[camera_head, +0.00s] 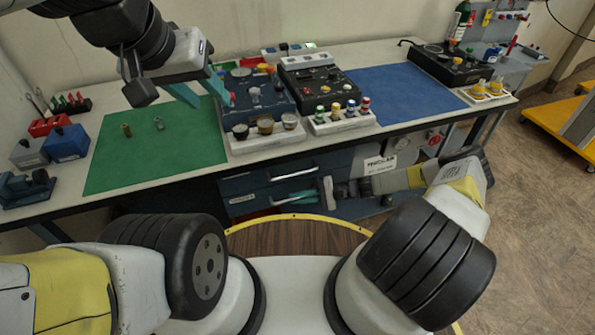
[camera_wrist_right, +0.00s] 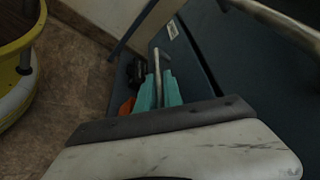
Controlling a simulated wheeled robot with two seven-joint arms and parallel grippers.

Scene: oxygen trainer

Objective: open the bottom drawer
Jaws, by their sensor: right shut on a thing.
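The dark blue drawer unit (camera_head: 262,178) hangs under the bench, with two bar handles one above the other. The lower drawer's handle shows in the right wrist view (camera_wrist_right: 158,68) as a metal bar running between the teal fingers. My right gripper (camera_head: 288,199), also in the wrist view (camera_wrist_right: 158,92), is shut on this handle. The fingers hide part of the bar. My left gripper (camera_head: 208,100) is open and empty above the green mat.
The green mat (camera_head: 190,150), blue mat (camera_head: 405,95) and dark trainer boxes (camera_head: 318,88) lie on the bench above the drawers. Red and orange items (camera_wrist_right: 127,106) show low by the drawer. A yellow trolley (camera_head: 560,118) stands right on open floor.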

